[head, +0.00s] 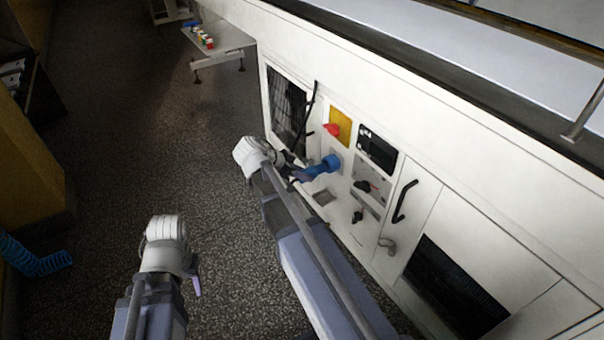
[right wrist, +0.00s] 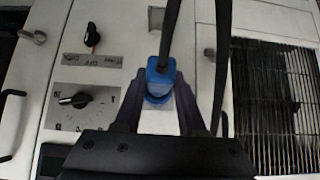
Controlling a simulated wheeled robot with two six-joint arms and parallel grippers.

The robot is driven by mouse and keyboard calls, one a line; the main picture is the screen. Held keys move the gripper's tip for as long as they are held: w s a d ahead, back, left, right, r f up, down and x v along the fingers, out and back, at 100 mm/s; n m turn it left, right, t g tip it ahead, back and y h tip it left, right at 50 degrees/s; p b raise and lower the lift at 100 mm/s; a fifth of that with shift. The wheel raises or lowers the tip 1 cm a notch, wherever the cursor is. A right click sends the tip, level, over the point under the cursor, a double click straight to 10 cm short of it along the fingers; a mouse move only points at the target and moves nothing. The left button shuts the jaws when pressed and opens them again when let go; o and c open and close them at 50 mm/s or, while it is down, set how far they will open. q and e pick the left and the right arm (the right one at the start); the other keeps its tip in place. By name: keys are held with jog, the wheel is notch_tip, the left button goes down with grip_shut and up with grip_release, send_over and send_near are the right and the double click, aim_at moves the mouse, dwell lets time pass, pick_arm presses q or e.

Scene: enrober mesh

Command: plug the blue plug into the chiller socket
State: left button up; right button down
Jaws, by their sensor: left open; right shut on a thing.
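My right gripper (head: 304,176) is shut on the blue plug (right wrist: 160,80), holding it in front of the machine's control panel. In the right wrist view its dark fingers stand on both sides of the plug, and a black cable (right wrist: 168,35) rises from it. A blue round piece (head: 331,163), which looks like the chiller socket, shows at the panel just beyond the fingers. I cannot tell whether plug and socket touch. My left gripper (head: 193,280) is open and empty, low over the floor.
The panel has a red switch on a yellow plate (head: 341,125), a black display (head: 378,149), a dark knob (right wrist: 75,100) and black handles (head: 404,201). A vent grille (right wrist: 272,105) lies beside it. The floor (head: 120,150) to the left is clear.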

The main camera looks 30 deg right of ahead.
aim_at(312, 168)
jog(key=shift+w+d, duration=0.15)
jog(key=shift+d, duration=1.7)
jog(key=shift+c, duration=2)
grip_release()
jog(key=p+v, duration=0.5)
jog(key=v, duration=0.1)
jog(key=shift+a+r, duration=0.2)
jog(key=shift+r, duration=0.2)
jog(key=shift+a+r, duration=0.25)
jog(key=shift+a, duration=0.2)
